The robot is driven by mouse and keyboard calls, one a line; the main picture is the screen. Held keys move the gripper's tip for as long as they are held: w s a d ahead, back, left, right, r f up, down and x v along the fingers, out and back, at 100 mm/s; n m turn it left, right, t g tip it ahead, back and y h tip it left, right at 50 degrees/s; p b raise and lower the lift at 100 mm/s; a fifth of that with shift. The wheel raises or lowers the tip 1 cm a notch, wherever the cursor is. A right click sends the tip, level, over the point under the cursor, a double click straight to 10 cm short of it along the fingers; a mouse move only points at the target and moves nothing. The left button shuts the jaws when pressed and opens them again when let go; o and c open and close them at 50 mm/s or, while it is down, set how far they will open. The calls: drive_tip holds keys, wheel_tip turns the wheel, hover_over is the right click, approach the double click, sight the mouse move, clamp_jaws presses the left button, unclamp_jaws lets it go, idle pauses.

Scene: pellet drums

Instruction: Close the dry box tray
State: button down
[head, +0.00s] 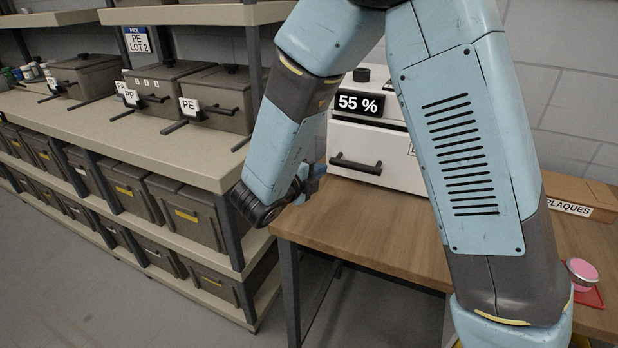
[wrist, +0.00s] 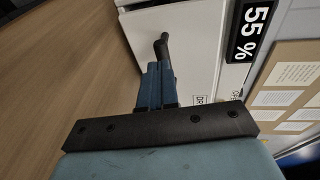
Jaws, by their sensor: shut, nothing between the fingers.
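The white dry box (head: 378,82) stands on the wooden bench and its black display (head: 360,104) reads 55 %. Below the display is the white tray front (head: 385,150) with a black bar handle (head: 355,165). My arm hides the box's right part, and I cannot tell how far out the tray stands. My gripper (head: 316,172) is left of the handle, partly hidden by my arm. In the wrist view my gripper's blue fingers (wrist: 155,80) are shut and empty, pointing at the tray front (wrist: 188,50) close by the handle (wrist: 162,48). Contact is unclear.
The wooden bench (head: 345,225) is clear in front of the box. A box marked PLAQUES (head: 568,208) and a pink-topped round pot (head: 582,270) are at the right. Notices (wrist: 295,90) show in the wrist view.

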sight(340, 153)
drive_tip(key=shift+x, duration=1.9)
drive_tip(key=w, duration=0.1)
drive_tip(key=w+d, duration=0.1)
drive_tip(key=w, duration=0.2)
drive_tip(key=shift+w+d, duration=0.1)
drive_tip(key=shift+d, duration=0.2)
drive_tip(key=shift+w+d+r, duration=0.1)
drive_tip(key=shift+w, duration=0.05)
